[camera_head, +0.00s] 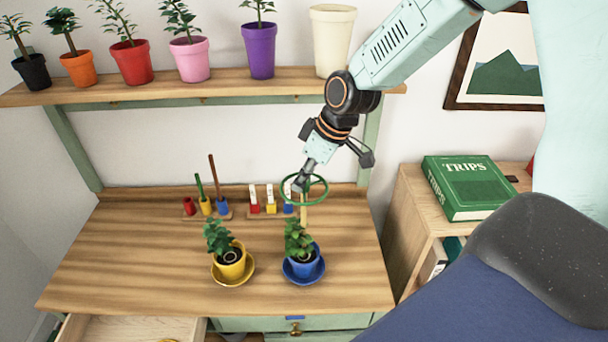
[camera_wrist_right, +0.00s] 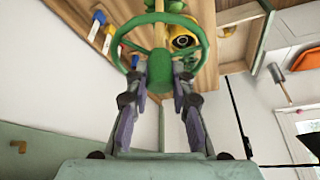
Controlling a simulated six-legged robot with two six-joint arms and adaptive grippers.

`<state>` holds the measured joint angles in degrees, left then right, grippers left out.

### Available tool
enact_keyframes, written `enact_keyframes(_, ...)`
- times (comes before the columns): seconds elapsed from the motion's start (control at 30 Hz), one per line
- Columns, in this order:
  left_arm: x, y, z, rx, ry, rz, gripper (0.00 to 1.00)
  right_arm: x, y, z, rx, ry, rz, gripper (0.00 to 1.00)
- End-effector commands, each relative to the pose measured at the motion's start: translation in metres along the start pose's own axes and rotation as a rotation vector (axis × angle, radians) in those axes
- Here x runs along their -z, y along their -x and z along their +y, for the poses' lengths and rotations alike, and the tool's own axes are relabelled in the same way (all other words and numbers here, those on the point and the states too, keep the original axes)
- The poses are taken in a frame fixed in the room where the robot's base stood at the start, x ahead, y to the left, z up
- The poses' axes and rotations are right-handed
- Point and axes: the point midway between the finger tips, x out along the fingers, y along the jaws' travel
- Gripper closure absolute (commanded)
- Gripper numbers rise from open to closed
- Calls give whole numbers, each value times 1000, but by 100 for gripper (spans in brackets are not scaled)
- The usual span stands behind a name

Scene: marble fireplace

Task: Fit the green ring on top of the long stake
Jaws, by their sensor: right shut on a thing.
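The green ring (camera_head: 305,188) has a round rim and, in the right wrist view (camera_wrist_right: 160,45), spokes and a hub. My right gripper (camera_head: 300,186) is shut on the ring, above the desk; the fingers also show in the right wrist view (camera_wrist_right: 160,85). A pale wooden stake (camera_head: 303,214) rises beside the plant in the blue pot (camera_head: 305,268), and its upper end meets the ring in the head view. I cannot tell whether hub and stake touch. My left gripper is not in view.
A plant in a yellow pot (camera_head: 230,268) stands to the left. Two small racks with colored holders (camera_head: 207,212) stand at the back, one with green and brown sticks. A shelf (camera_head: 190,87) with several pots runs above. A drawer (camera_head: 130,328) is open at the front left.

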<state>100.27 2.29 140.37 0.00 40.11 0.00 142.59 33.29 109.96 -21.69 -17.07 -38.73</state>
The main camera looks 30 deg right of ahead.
Motion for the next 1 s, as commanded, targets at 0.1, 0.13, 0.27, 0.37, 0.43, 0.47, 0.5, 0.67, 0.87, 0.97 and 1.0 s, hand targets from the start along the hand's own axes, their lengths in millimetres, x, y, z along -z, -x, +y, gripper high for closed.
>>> enact_keyframes(0.1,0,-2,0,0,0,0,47,-1,-2,0,0,0,0,95)
enact_keyframes(0.13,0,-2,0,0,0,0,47,-1,-2,0,0,0,0,95)
enact_keyframes(0.27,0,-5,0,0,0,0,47,-2,-5,0,0,-1,-1,95)
enact_keyframes(0.37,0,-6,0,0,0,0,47,-2,-8,-1,0,-1,-1,95)
enact_keyframes(0.43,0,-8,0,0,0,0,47,-3,-9,-1,0,-1,-1,95)
enact_keyframes(0.47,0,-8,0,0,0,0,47,-3,-10,-1,0,-1,-1,95)
enact_keyframes(0.5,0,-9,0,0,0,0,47,-3,-10,-1,0,-1,-1,95)
enact_keyframes(0.67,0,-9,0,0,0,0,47,-3,-10,-1,0,0,0,95)
enact_keyframes(0.87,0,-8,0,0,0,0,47,-3,-10,-1,0,0,0,95)
enact_keyframes(0.97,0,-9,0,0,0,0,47,-3,-11,-1,0,0,0,95)
enact_keyframes(1.0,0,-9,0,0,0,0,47,-4,-12,-1,0,0,0,95)
